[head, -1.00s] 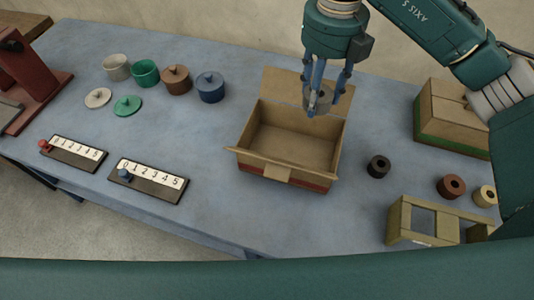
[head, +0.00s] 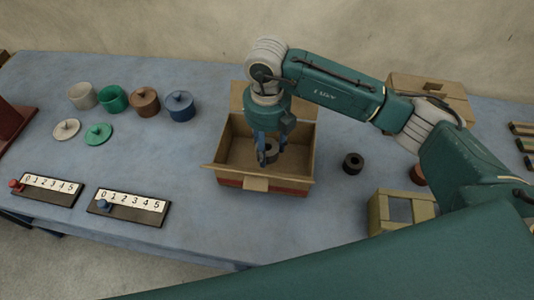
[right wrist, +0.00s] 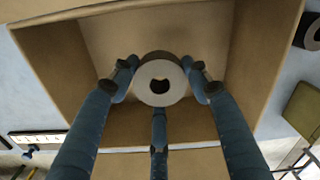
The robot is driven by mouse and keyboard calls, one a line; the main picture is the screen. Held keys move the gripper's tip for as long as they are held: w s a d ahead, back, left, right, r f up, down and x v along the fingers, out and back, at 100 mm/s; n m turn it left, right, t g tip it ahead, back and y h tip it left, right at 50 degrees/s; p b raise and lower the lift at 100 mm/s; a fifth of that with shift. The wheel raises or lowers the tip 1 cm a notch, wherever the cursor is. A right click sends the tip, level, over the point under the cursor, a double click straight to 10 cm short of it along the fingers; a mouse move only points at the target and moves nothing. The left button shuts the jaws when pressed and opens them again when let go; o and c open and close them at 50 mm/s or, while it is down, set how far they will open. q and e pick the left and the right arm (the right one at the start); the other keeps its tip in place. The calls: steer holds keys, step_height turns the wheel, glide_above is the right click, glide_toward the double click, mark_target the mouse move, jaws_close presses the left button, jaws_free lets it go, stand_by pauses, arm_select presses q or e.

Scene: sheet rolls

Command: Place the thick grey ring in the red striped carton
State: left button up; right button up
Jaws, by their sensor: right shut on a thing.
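In the head view the ring (head: 270,150) shows between the blue fingers of my right gripper (head: 269,155), inside the opening of the red striped carton (head: 262,185). The carton is open with its flaps folded out, and a red band shows low on its front. In the right wrist view the carton's walls (right wrist: 255,60) surround the ring. I cannot tell whether the ring touches the carton's floor. My left gripper is not in view.
A black ring (head: 353,163) lies right of the carton, with a brown ring (head: 418,174) and a wooden frame (head: 400,210) further right. Another closed carton (head: 430,95) stands behind. Several lidded pots (head: 145,103) and two number boards (head: 128,206) are at left.

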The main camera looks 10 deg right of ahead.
mark_target(267, 157)
step_height(267, 157, down, 4)
steer(key=shift+f+p, duration=0.25)
steer(key=shift+p, duration=0.15)
steer(key=shift+f, duration=0.1)
steer(key=shift+f+b, duration=0.15)
steer(key=shift+b, duration=0.15)
steer(key=o, duration=1.2)
steer(key=shift+c, duration=0.2)
